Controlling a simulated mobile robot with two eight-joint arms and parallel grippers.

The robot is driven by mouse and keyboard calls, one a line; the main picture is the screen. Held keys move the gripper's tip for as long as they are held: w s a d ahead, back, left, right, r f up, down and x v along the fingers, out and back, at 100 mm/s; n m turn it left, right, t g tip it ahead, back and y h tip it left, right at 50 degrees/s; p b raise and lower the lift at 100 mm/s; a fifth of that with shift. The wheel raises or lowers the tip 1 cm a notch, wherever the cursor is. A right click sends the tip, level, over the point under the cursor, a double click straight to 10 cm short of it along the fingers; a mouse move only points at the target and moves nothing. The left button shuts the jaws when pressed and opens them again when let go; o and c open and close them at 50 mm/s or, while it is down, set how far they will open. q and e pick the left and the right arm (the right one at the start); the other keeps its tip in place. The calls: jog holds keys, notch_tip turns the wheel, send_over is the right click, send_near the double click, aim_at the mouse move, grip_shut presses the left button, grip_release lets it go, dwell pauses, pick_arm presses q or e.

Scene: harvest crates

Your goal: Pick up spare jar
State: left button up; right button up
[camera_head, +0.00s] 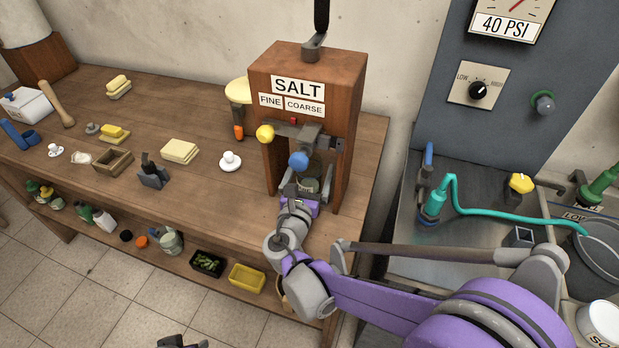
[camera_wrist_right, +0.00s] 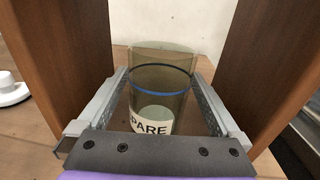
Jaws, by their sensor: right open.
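The spare jar (camera_wrist_right: 160,92) is a clear, brownish glass cylinder with a blue ring and a white label reading "PARE". It stands upright inside the wooden SALT dispenser (camera_head: 262,75), under its spout. In the head view the jar (camera_head: 309,184) is partly hidden by my right gripper (camera_head: 303,190). In the right wrist view my right gripper's open fingers lie on both sides of the jar; I cannot tell whether they touch it. A dark part at the bottom edge of the head view may be my left gripper (camera_head: 182,341); its jaws cannot be made out.
The dispenser's wooden side walls (camera_wrist_right: 55,60) stand close on both sides of my right gripper. A white cup on a saucer (camera_head: 230,162) and yellow blocks (camera_head: 179,151) sit left on the wooden bench (camera_head: 215,205). A metal sink unit with a teal hose (camera_head: 490,214) stands right.

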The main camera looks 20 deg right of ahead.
jog(key=x, duration=0.2)
jog(key=shift+w+d, duration=0.15)
jog(key=shift+w, duration=0.1)
jog(key=shift+s, duration=0.1)
grip_shut()
